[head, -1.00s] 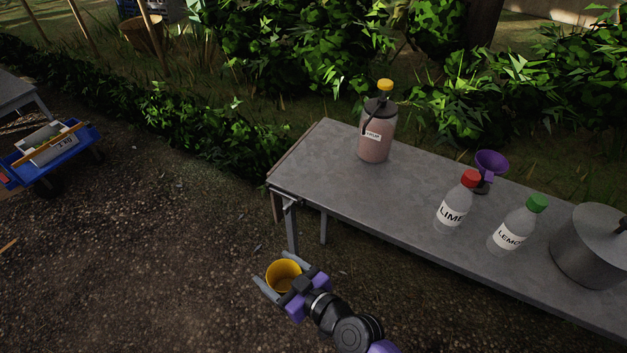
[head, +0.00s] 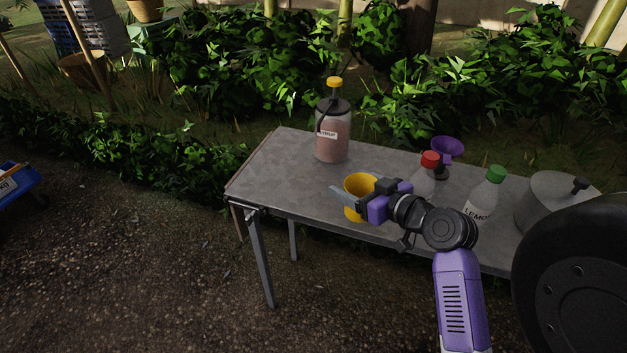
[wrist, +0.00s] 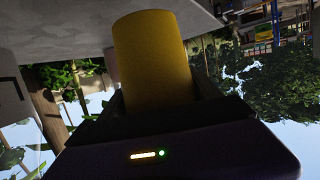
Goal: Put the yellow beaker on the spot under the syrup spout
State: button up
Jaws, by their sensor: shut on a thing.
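The yellow beaker (head: 353,213) is held between the fingers of my gripper (head: 350,192), which is shut on it. It looks upright, with its open rim up, and overlaps the front part of the grey table in the head view; its exact height above the top is hard to tell. The beaker (wrist: 152,60) also fills the middle of the wrist view, which looks upside down. The syrup jar (head: 334,148), pink with a yellow-topped pump and a dark spout tube, stands on the table behind and left of the beaker. No marked spot under the spout can be made out.
The grey table (head: 275,175) is bare at its left end and around the jar. Right of my gripper stand a red-capped bottle (head: 427,172), partly hidden, a purple funnel (head: 446,150), a green-capped lemon bottle (head: 483,200) and a lidded pot (head: 545,205).

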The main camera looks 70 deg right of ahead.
jog(key=shift+d+r+p+x, duration=0.1)
jog(key=shift+r+p+x, duration=0.25)
jog(key=shift+x, duration=2.6)
jog(key=shift+d+r+p+x, duration=0.15)
jog(key=shift+p+x, duration=0.35)
jog(key=shift+x, duration=2.45)
jog(key=shift+r+p+x, duration=0.35)
jog(key=shift+p+x, duration=0.05)
jog(key=shift+x, duration=2.5)
jog(key=shift+w, duration=0.15)
jog(key=shift+f, duration=0.2)
jog(key=o, duration=1.3)
jog(key=shift+r, duration=0.1)
jog(key=shift+o, duration=0.2)
